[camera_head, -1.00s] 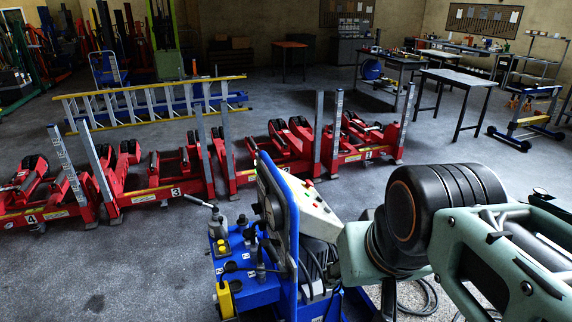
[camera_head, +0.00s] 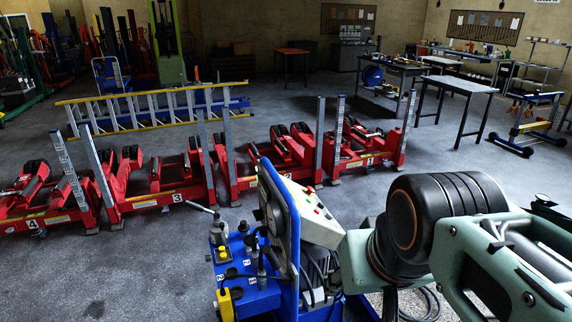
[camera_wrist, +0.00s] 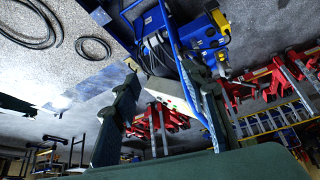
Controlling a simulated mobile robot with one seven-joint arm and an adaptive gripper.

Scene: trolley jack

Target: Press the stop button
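A blue machine frame (camera_head: 280,222) carries a pale control box (camera_head: 318,218) with small coloured buttons on its sloping top, in the head view. A red button (camera_head: 317,211) shows among them; I cannot read which one is marked stop. In the wrist view the pale box (camera_wrist: 168,92) lies between my dark fingers, beyond them, and its buttons are too small to tell apart. My gripper (camera_wrist: 162,72) is open and empty, its fingers spread apart. In the head view my fingertips are hidden behind my arm and the box, and contact with the box cannot be seen.
A blue base with a yellow-and-black fitting (camera_head: 225,302) stands left of the box. Loose cables (camera_wrist: 85,47) lie on the floor. Tables (camera_head: 458,84) are at the back right; open floor lies between.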

